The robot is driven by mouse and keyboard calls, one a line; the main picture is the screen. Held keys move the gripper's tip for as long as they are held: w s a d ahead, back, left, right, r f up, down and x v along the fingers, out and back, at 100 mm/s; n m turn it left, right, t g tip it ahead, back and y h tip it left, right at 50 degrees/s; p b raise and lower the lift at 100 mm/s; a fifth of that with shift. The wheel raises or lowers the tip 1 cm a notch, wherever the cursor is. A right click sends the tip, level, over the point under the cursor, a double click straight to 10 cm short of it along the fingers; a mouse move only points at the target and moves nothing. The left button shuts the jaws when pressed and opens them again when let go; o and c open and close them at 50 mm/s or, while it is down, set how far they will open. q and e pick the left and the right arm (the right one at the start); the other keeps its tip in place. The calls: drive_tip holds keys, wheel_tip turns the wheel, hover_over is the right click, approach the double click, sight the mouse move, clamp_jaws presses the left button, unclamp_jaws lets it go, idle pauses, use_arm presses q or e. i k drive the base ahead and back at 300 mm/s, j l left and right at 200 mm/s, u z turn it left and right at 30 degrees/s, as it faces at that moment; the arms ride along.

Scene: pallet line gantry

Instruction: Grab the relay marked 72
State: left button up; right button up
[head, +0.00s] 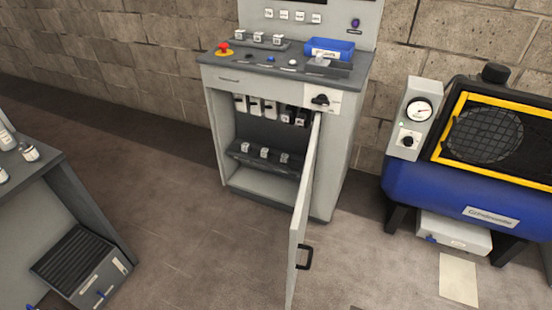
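A grey control cabinet (343,150) stands against the wall with its door (305,215) swung open toward me. Several white and dark relay-like modules (256,107) hang in a row inside at the top. Three blocks with white faces (264,153) sit on a dark rack (240,157) lower inside. Three similar blocks (257,37) stand in a row on the cabinet top, at the back left. Their markings are too small to read, so I cannot tell which is 72. Neither of my grippers is in view.
A blue bin (330,48) and a red button (223,46) are on the cabinet top. The open door juts into the floor space. A blue compressor-like machine (420,190) stands right, a table with bottles (45,170) left. Floor before the cabinet is clear.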

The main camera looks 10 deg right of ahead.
sight(284, 158)
drive_tip(key=i+j+z, duration=0.1)
drive_tip(key=i+j, duration=0.45)
drive_tip(key=j, duration=0.2)
drive_tip(key=i+j+z, duration=0.15)
drive_tip(key=i+j, duration=0.4)
drive_tip(key=j, duration=0.25)
drive_tip(key=z, duration=0.05)
